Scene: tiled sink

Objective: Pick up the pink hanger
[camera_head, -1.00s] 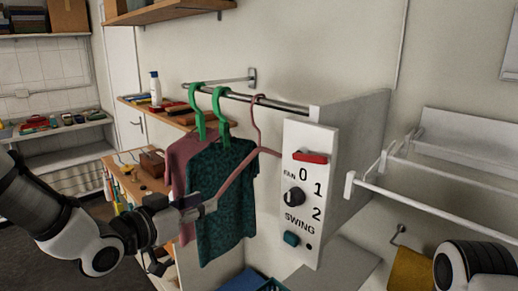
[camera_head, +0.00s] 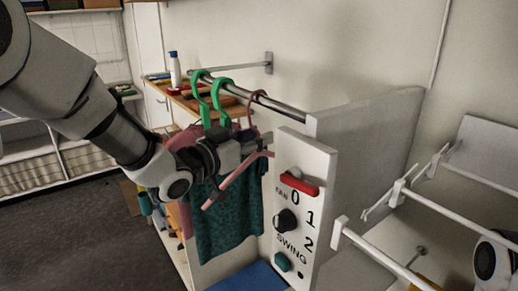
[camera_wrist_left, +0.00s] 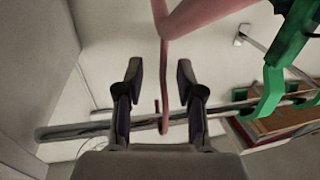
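The pink hanger (camera_head: 232,177) hangs empty by its hook from the metal rod (camera_head: 288,112), beside the white panel. My left gripper (camera_head: 258,143) is at the hanger's upper part, partly hiding it. In the left wrist view, the gripper (camera_wrist_left: 160,72) is open, with dark fingers either side of the neck of the pink hanger (camera_wrist_left: 165,85). I cannot tell if either finger touches it. The hanger's shoulders spread beyond the fingertips. My right gripper is out of view; only part of my right arm shows at lower right.
Two green hangers (camera_head: 216,95) with a dark teal shirt (camera_head: 225,225) and a pinkish shirt hang left of the pink hanger. The white panel (camera_head: 305,190) with a red switch and knob stands close on the right. White rails (camera_head: 440,215) lie further right.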

